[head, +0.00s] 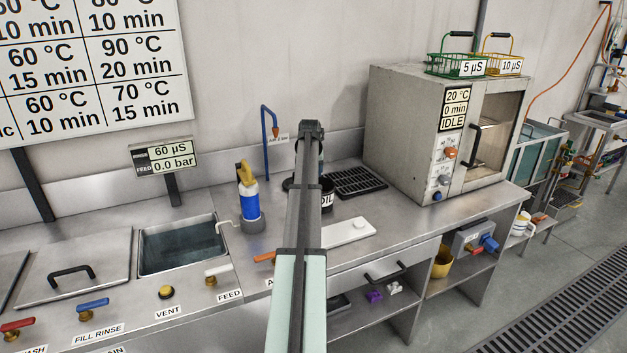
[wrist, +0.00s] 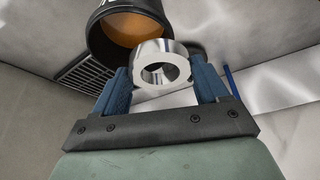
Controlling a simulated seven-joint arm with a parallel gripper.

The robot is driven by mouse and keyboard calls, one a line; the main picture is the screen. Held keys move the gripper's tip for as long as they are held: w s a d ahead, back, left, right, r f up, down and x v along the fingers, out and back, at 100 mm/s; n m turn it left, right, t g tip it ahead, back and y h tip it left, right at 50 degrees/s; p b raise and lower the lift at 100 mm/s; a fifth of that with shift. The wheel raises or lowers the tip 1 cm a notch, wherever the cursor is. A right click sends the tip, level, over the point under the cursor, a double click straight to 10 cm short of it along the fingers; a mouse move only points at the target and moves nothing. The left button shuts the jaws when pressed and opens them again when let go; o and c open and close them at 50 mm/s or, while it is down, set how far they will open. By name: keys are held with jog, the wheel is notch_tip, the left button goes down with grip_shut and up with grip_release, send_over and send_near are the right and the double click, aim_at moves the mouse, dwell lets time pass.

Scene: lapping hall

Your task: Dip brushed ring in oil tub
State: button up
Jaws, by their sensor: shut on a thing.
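My gripper (wrist: 161,68) is shut on a shiny silver metal ring (wrist: 151,50), held between its two blue fingers in the wrist view. The oil tub (wrist: 98,36) is a black round pot with amber oil inside. It lies just beyond the ring, and the ring overlaps its near rim in the picture. I cannot tell how high the ring is above the rim, but it looks outside the oil. In the head view the oil tub (head: 327,198) is mostly hidden behind my arm, with part of its label showing. The ring cannot be made out there.
A black drain grate (head: 358,182) lies right of the tub, before the grey oven (head: 425,130). A blue-labelled bottle (head: 249,199) stands left, beside the water basin (head: 180,245). A white block (head: 348,232) lies in front. A thin blue pipe (head: 268,140) rises behind.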

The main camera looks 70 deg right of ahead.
jog(key=d+m, duration=0.1)
jog(key=s+d+m+g, duration=0.1)
jog(key=d+m, duration=0.1)
jog(key=shift+s+r+m, duration=0.15)
jog(key=shift+r+m, duration=0.15)
jog(key=shift+r, duration=0.1)
jog(key=shift+s+d+r+m+g, duration=0.1)
jog(key=shift+s+m+g, duration=0.3)
jog(key=shift+m+g, duration=0.55)
jog(key=shift+s+f+m+g, duration=0.1)
jog(key=shift+f+m, duration=0.5)
jog(key=shift+f, duration=1.05)
jog(key=shift+s+f+m+g, duration=0.15)
jog(key=shift+f+m, duration=0.5)
jog(key=shift+f, duration=1)
jog(key=shift+f+m+g, duration=0.1)
jog(key=shift+f+m, duration=0.5)
jog(key=shift+f, duration=1.05)
jog(key=shift+a+f, duration=0.25)
jog(key=shift+f, duration=0.85)
jog(key=shift+a+f, duration=0.25)
jog(key=shift+f, duration=0.85)
jog(key=shift+d+r, duration=0.1)
jog(key=shift+r, duration=0.05)
jog(key=shift+d+r, duration=0.15)
jog(key=shift+r, duration=0.7)
jog(key=shift+d+r, duration=0.1)
jog(key=shift+r, duration=3.25)
